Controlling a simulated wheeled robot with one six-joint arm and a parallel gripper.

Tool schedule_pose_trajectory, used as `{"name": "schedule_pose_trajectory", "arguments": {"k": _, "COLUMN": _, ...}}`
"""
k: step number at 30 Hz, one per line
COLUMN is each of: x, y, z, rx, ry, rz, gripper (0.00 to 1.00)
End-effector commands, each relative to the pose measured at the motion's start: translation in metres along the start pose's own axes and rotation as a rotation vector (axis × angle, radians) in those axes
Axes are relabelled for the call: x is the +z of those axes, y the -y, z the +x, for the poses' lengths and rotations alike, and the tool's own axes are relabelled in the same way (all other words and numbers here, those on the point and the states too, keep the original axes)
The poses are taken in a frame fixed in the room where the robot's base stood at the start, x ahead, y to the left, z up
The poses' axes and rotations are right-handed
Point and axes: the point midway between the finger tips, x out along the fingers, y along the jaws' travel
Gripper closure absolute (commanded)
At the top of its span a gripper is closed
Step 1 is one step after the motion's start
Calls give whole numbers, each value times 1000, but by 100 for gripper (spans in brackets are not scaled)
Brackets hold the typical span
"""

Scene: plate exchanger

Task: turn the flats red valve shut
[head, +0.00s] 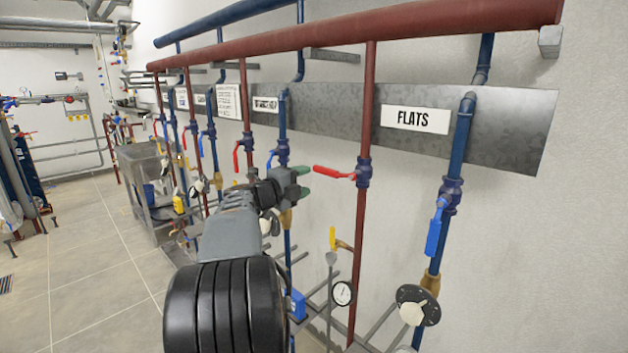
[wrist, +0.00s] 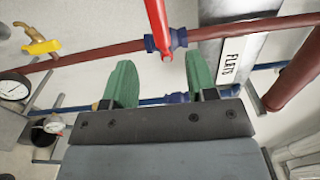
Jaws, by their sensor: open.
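The FLATS red valve handle (head: 333,172) sticks out to the left from its blue valve body (head: 363,173) on the vertical red pipe. It lies roughly crosswise to that pipe. In the wrist view the red handle (wrist: 157,22) comes down from the top edge, its end near the gap between my green fingertips. My gripper (head: 303,181) is open and empty, just left of the handle's free end in the head view. In the wrist view my gripper (wrist: 161,62) has its fingers spread on either side of the handle's line. I cannot tell whether they touch it.
The FLATS sign (head: 414,119) is on a metal strip behind. A blue pipe with a blue lever (head: 436,228) stands to the right. A yellow-handled tap (head: 333,239) and a gauge (head: 342,293) sit below. More red-handled valves (head: 237,157) are further left.

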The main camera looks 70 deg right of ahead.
Motion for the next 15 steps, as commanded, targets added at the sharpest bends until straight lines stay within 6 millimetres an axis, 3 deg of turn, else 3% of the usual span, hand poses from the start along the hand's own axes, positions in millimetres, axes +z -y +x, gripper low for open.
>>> {"name": "schedule_pose_trajectory", "arguments": {"k": 6, "x": 0, "y": 0, "z": -14, "rx": 1, "ry": 0, "rz": 1, "gripper": 48}}
{"name": "schedule_pose_trajectory", "arguments": {"k": 15, "x": 0, "y": 0, "z": -15, "rx": 0, "ry": 0, "rz": 1, "gripper": 48}}
